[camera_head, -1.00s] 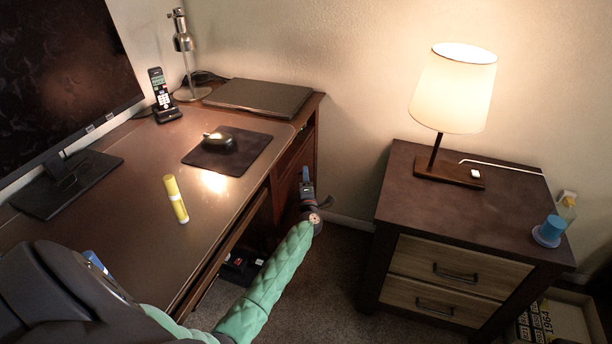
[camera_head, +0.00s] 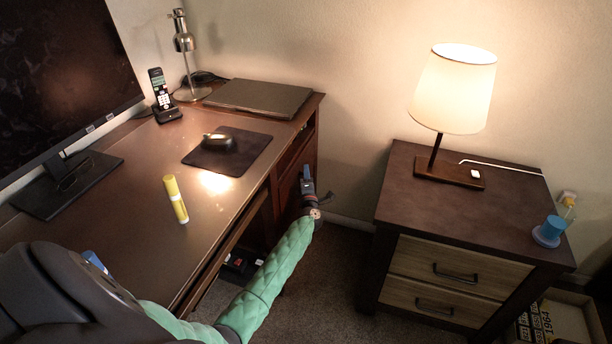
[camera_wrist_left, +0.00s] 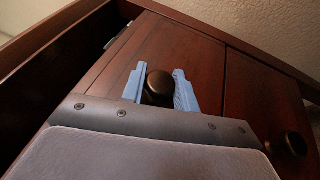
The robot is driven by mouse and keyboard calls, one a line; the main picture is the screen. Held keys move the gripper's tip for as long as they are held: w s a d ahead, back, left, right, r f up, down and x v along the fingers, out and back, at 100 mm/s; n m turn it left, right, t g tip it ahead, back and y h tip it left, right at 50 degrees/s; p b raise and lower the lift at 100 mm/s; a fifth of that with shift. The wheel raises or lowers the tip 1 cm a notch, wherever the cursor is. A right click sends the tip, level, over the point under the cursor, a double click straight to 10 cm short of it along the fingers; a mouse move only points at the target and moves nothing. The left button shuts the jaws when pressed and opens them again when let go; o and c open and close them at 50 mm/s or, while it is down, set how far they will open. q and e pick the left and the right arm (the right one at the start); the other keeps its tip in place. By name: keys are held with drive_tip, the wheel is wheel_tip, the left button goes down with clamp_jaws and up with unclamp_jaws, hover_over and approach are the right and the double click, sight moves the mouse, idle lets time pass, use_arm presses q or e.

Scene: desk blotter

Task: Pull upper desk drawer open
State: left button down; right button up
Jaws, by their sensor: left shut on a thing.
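The desk (camera_head: 130,215) is dark brown, with a drawer pedestal at its right end. My left gripper (camera_head: 306,174) is at the front of that pedestal. In the left wrist view its blue fingers (camera_wrist_left: 160,88) stand on either side of a dark round knob (camera_wrist_left: 159,82) and are shut on it. The knob sits on a reddish-brown wooden front (camera_wrist_left: 185,50). A second knob (camera_wrist_left: 288,145) shows on the neighbouring panel, to the right. I cannot tell how far the drawer is out. My right gripper is not in view.
A nightstand (camera_head: 450,215) with a lit lamp (camera_head: 455,88) stands to the right, with open carpet (camera_head: 325,270) between it and the desk. A yellow tube (camera_head: 175,198), mouse pad (camera_head: 228,151), phone (camera_head: 163,97) and laptop (camera_head: 258,98) are on the desk.

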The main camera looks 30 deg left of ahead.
use_arm(q)
drive_tip(key=w+d, duration=0.3)
drive_tip(key=d, duration=0.9)
drive_tip(key=shift+d, duration=0.2)
drive_tip(key=c, duration=1.1)
unclamp_jaws()
drive_tip(key=shift+s+d+f, duration=0.1)
drive_tip(key=shift+f, duration=0.05)
